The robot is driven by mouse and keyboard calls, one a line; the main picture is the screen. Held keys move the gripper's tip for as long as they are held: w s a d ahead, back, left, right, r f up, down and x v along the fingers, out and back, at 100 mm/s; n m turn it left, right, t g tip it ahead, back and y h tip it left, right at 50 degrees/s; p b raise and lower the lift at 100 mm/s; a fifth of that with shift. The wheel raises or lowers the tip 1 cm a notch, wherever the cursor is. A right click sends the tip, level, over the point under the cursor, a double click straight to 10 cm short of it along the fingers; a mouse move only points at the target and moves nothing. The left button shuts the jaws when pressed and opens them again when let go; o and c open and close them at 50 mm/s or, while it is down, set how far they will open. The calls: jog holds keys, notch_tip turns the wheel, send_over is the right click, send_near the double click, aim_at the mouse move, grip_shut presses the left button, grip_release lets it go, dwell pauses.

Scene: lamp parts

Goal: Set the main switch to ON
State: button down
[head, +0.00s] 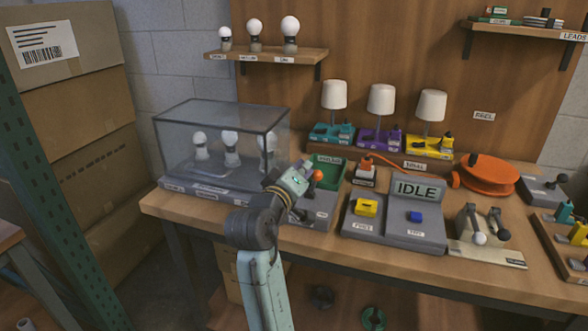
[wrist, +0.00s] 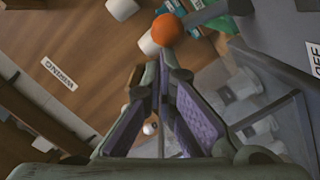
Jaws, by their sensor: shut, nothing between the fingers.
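An orange ball knob (head: 318,175), apparently the main switch's handle, shows just right of my gripper (head: 301,168) in the head view. In the wrist view the orange knob (wrist: 168,30) sits at the end of a grey lever (wrist: 205,13), just beyond my gripper's fingertips (wrist: 163,62). The fingers are shut and hold nothing. I cannot tell whether they touch the knob. The grey switch box (head: 318,212) below is partly hidden by my arm. A partly cut label (wrist: 314,58), seemingly OFF, is at the wrist view's right edge.
A clear glass case (head: 215,145) with bulbs stands left of my gripper. A grey panel with an IDLE display (head: 416,188), yellow and blue controls is to the right. An orange cable reel (head: 488,175) and three lamps (head: 381,100) stand behind.

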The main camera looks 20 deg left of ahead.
jog(key=shift+s+d+f+m, duration=0.1)
jog(key=shift+d+m, duration=1.35)
jog(key=shift+m, duration=0.35)
jog(key=shift+s, duration=0.15)
